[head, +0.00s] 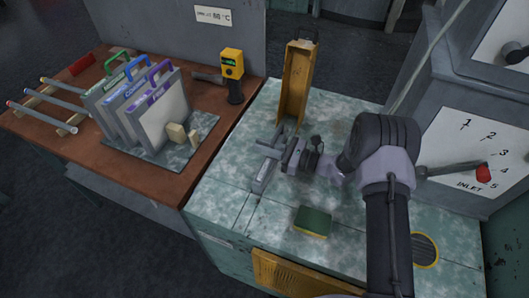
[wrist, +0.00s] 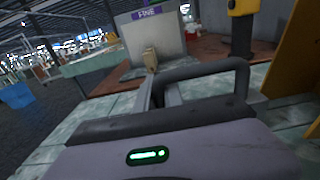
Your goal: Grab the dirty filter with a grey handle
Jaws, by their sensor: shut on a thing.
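The grey handle (wrist: 215,67) of the filter shows in the wrist view as a bent bar running right from between my fingers. In the head view, the filter's grey handle (head: 268,149) sits at the left end of my gripper (head: 284,156), over the mottled green bench top. My gripper is shut on this handle; it also shows in the wrist view (wrist: 160,92). The filter body is mostly hidden, and I cannot tell how far it sits in the bench.
An upright yellow cover (head: 297,85) stands just behind my gripper. Several filters with coloured handles (head: 138,105) stand on the brown table at left, near a yellow handheld device (head: 232,72). A green sponge (head: 313,221) lies in front. A red-knobbed lever (head: 483,174) juts out at right.

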